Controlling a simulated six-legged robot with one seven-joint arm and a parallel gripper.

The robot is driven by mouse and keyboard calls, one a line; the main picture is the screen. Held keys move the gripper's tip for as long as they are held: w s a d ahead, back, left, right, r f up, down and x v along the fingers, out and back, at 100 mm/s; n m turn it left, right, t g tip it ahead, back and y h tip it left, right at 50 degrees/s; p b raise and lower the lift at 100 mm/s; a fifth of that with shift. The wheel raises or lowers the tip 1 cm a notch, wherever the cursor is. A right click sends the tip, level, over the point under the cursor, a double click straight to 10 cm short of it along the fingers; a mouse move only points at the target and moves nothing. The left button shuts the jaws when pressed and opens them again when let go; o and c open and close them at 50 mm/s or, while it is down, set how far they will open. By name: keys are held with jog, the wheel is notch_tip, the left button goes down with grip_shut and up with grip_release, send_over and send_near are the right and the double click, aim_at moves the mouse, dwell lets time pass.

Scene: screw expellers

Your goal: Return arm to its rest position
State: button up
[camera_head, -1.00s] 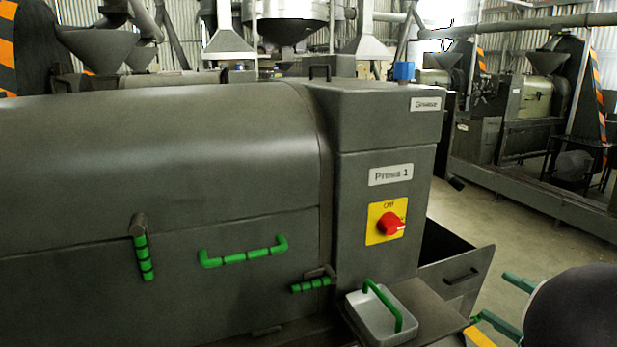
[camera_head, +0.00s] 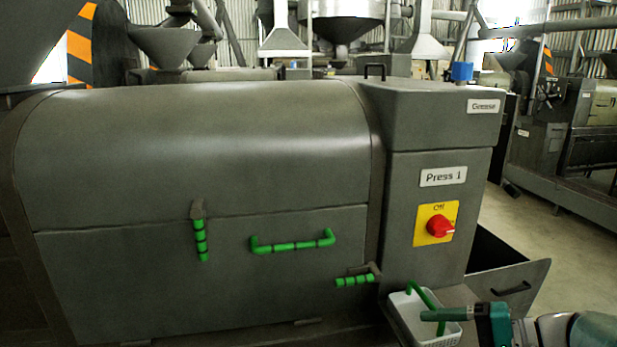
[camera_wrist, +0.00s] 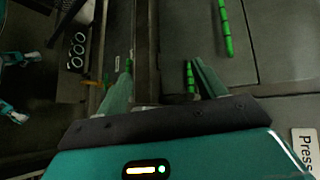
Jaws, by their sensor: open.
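My gripper shows at the lower right of the head view (camera_head: 438,314), its dark green finger in front of the white basket (camera_head: 410,325) with a green handle. I cannot tell whether it touches the basket. In the wrist view my gripper (camera_wrist: 163,72) has its two teal fingers spread apart, with nothing held between them. My arm is partly cut off at the right edge of the head view.
The grey Press 1 (camera_head: 200,150) fills the left and middle, with a green handle (camera_head: 292,245), green-gripped levers and a red switch (camera_head: 438,226). An open-topped bin (camera_head: 520,285) stands at its right. Free floor (camera_head: 560,230) lies beyond; other machines stand behind.

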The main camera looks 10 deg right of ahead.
jog(key=s+a+f+n+g+h, duration=0.1)
jog(key=s+a+n+h, duration=0.1)
jog(key=a+n+h, duration=0.3)
jog(key=s+a+f+n+g+h, duration=0.1)
jog(key=a+n+h, duration=0.4)
jog(key=a, duration=0.3)
jog(key=shift+s+a+h, duration=0.35)
jog(key=shift+h, duration=0.35)
